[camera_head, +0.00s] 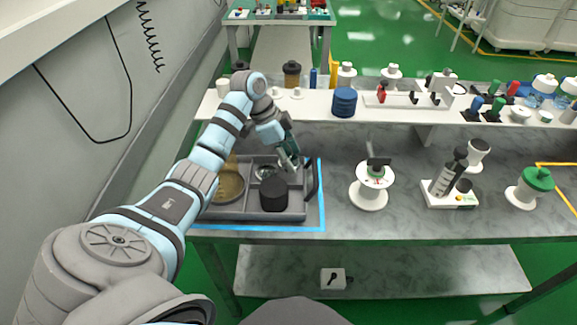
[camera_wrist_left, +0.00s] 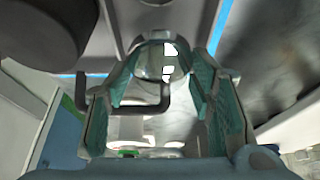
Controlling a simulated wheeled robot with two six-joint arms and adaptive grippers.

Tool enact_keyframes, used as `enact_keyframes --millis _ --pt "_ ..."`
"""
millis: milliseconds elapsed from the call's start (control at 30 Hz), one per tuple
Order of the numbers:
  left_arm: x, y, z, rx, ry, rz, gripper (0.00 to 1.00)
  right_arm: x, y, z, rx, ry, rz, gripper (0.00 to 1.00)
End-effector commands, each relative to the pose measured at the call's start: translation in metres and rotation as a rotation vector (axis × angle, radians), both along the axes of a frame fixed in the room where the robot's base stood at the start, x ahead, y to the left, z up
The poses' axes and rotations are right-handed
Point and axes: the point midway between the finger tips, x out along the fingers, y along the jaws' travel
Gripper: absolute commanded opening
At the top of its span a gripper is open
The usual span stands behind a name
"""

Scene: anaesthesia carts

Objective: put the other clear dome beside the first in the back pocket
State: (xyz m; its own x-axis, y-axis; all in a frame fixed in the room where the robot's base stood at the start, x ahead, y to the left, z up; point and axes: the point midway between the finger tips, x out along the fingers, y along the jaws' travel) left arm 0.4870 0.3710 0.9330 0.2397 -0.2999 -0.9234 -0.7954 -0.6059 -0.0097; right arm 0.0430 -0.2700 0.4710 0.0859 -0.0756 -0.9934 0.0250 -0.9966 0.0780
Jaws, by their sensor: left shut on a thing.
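My left gripper (camera_head: 290,160) is over the right back part of the grey tray (camera_head: 235,215), near its right handle (camera_head: 312,180). It is shut on a clear dome (camera_wrist_left: 158,66), seen between the teal fingers in the left wrist view; this dome is hard to make out in the head view. Another clear dome (camera_head: 265,172) shows in the tray's back pocket, just left of the gripper and behind a black cylinder (camera_head: 273,194). Whether the held dome touches the tray floor I cannot tell. My right gripper is not in view.
A tan round dish (camera_head: 229,184) fills the tray's left side, partly behind my arm. A white spool-like stand (camera_head: 369,186) is on the table right of the tray. A raised white shelf with a blue stack (camera_head: 343,102) runs behind. The table between tray and stand is clear.

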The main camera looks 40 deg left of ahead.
Motion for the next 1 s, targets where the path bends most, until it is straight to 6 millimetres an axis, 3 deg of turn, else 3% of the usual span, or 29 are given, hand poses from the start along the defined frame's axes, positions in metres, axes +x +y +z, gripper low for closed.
enact_keyframes --millis 200,533,567,600,867,1000 --pt "0.000 0.000 -0.041 -0.001 0.006 0.001 0.17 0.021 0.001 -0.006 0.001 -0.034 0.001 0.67" --pt "0.000 0.000 -0.044 -0.001 0.004 0.002 0.17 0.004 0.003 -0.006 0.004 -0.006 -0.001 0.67" --pt "0.000 0.000 -0.044 -0.001 0.004 0.002 0.50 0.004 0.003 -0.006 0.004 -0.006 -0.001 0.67" --pt "0.000 0.000 -0.044 -0.001 0.004 0.001 0.57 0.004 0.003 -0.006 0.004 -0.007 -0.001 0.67" --pt "0.000 0.000 -0.043 -0.001 0.004 0.002 0.57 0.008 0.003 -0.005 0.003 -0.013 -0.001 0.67" --pt "-0.002 0.005 -0.026 0.000 0.002 0.001 0.57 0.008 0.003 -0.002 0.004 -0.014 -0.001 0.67"
